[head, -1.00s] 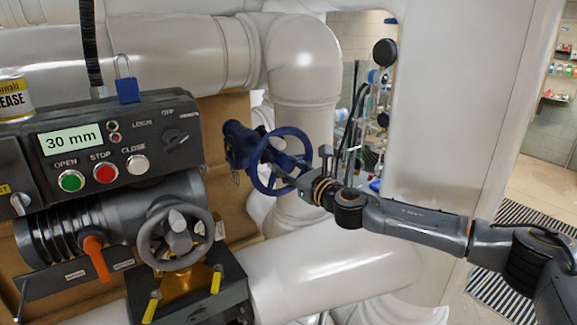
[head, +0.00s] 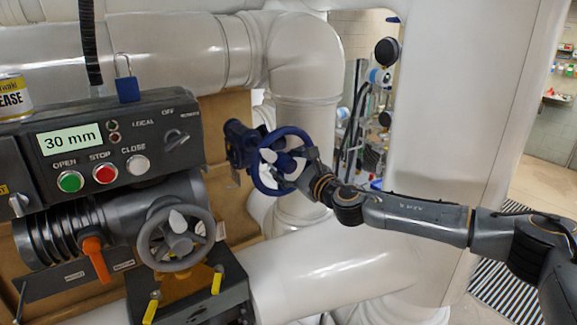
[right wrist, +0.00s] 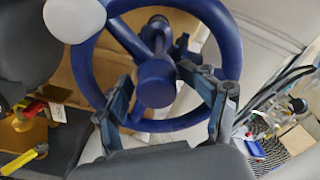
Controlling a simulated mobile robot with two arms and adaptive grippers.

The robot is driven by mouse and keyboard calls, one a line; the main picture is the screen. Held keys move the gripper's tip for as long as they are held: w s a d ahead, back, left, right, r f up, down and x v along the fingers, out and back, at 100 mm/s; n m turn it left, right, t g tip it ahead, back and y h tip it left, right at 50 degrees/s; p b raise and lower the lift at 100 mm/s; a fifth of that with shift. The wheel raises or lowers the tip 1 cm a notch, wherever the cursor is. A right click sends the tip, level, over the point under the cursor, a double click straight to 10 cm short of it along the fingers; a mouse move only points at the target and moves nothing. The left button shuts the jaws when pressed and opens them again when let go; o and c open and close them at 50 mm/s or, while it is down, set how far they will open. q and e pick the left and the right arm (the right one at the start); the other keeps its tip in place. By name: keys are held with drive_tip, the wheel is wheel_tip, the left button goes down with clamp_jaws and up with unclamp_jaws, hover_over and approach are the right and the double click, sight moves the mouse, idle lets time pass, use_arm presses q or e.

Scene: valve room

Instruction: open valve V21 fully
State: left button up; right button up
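A blue handwheel (head: 280,160) sits on a blue valve body (head: 238,143) in front of a large white pipe. No V21 label is readable on it. My right gripper (head: 287,158) is at this wheel, its arm reaching in from the right. In the right wrist view the wheel (right wrist: 230,45) fills the upper middle. My right gripper's two fingers (right wrist: 156,76) are spread apart on either side of the hub (right wrist: 156,84), overlapping the lower rim. Whether they touch the rim or spokes I cannot tell. My left gripper is not in view.
A grey handwheel (head: 176,238) and an orange lever (head: 96,258) are below. A blue padlock (head: 127,88) and a grease can (head: 12,97) are on top.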

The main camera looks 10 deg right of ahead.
drive_tip(key=shift+s+a+f, duration=0.1)
drive_tip(key=shift+s+a, duration=0.05)
drive_tip(key=shift+f, duration=0.1)
drive_tip(key=shift+s+d, duration=0.2)
drive_tip(key=shift+s, duration=0.1)
drive_tip(key=v, duration=0.6)
drive_tip(key=shift+w, duration=0.1)
drive_tip(key=shift+f+m, duration=0.1)
drive_tip(key=shift+m, duration=0.3)
drive_tip(key=m, duration=1)
